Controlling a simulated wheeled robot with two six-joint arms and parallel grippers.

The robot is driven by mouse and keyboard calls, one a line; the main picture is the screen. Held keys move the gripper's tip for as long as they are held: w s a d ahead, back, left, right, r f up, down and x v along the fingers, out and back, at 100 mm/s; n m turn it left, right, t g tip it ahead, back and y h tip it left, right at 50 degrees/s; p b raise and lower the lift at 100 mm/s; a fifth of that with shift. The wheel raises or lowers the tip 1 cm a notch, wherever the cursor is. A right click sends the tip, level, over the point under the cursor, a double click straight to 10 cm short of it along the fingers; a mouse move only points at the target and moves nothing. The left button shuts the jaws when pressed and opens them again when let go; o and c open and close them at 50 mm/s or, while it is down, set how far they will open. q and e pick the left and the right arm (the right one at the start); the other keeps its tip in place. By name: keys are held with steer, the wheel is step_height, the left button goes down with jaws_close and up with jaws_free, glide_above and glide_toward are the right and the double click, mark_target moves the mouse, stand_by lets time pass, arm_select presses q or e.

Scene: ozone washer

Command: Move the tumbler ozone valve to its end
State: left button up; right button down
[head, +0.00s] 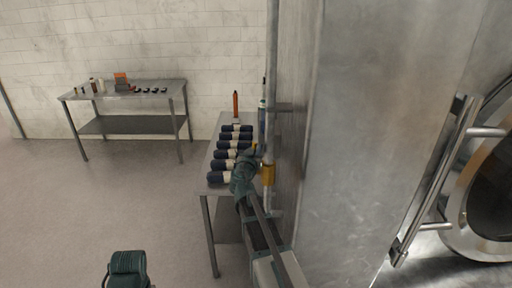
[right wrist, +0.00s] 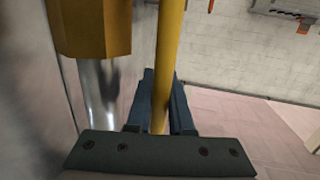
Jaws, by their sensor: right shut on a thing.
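The tumbler ozone valve (head: 267,174) is a yellow fitting on the side of the tall steel machine, with a yellow lever. In the right wrist view the yellow faceted valve body (right wrist: 90,25) sits on a shiny pipe at upper left, and the yellow lever (right wrist: 170,50) runs down between my fingers. My right gripper (head: 251,160) is at the valve, shut on the lever; its dark fingers (right wrist: 160,100) stand on both sides of it. The lever's lower end is hidden by the gripper. My left gripper's fingers do not show.
A steel table (head: 207,190) with several dark rolled bundles (head: 226,154) and an orange-brown bottle (head: 235,104) stands beside the machine panel (head: 365,130). A second table (head: 125,91) with small items is at the back left. The floor between is clear.

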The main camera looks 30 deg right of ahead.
steer(key=w+d+f+n+g+y+p, duration=0.1)
steer(key=w+f+g+y+p, duration=0.1)
steer(key=f+g+y+p, duration=0.1)
steer(key=w+d+f+n+g+y+p, duration=0.1)
steer(key=w+f+g+y+p, duration=0.1)
steer(key=f+g+y+p, duration=0.2)
step_height(320, 180, down, 4)
steer(key=g+y, duration=0.2)
steer(key=g, duration=0.4)
steer(key=shift+w+d+f+y+p, duration=0.15)
steer(key=shift+d+f+y+p, duration=0.05)
steer(key=shift+d+y+p, duration=0.1)
steer(key=shift+g, duration=0.3)
stand_by(0.3)
steer(key=c, duration=1.2)
jaws_free()
steer(key=shift+o, duration=0.6)
